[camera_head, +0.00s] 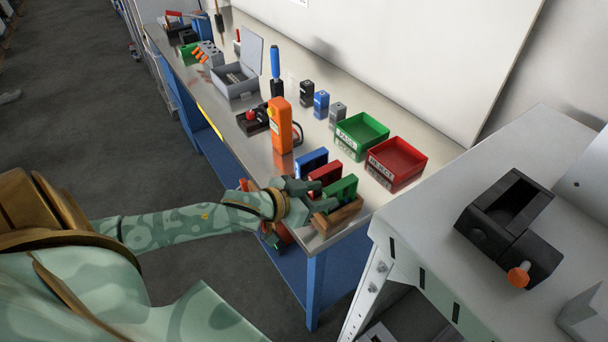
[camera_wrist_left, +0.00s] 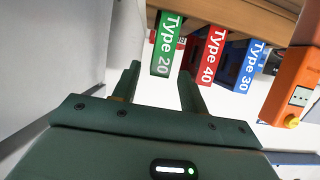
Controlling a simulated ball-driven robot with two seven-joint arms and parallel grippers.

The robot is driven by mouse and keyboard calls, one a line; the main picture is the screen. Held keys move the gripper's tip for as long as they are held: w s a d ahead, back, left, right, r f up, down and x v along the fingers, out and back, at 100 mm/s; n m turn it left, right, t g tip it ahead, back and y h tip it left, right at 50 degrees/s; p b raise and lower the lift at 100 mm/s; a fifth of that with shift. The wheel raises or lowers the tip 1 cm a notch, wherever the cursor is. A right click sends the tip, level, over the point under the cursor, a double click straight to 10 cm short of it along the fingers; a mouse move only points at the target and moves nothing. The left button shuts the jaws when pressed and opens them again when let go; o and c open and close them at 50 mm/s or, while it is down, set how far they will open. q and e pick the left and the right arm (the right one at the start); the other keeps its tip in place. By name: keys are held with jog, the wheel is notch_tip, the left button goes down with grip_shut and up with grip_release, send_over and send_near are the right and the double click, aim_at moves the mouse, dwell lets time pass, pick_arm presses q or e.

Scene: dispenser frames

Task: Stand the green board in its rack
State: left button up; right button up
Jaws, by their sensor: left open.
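The green board (camera_head: 343,188), labelled Type 20, stands upright at the near end of a wooden rack (camera_head: 338,217). In the left wrist view the green board (camera_wrist_left: 167,45) is beside the red Type 40 board (camera_wrist_left: 211,55) and the blue Type 30 board (camera_wrist_left: 243,66), with the wooden rack (camera_wrist_left: 236,16) behind them. How deep the green board sits in its slot is hidden. My left gripper (camera_head: 310,194) is open and empty close beside the boards. In the wrist view its fingertips (camera_wrist_left: 158,78) point toward the green board, with a gap between. My right gripper is not in view.
An orange meter (camera_head: 279,125) stands beyond the boards on the bench. A green bin (camera_head: 361,135) and a red bin (camera_head: 397,160) are behind them. A grey cabinet top (camera_head: 420,215) with a black fixture (camera_head: 508,226) is at the right. The bench's front edge is near my arm.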

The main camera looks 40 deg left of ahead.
pick_arm(q)
jog(key=p+v, duration=0.1)
jog(key=v, duration=0.4)
dwell(0.5)
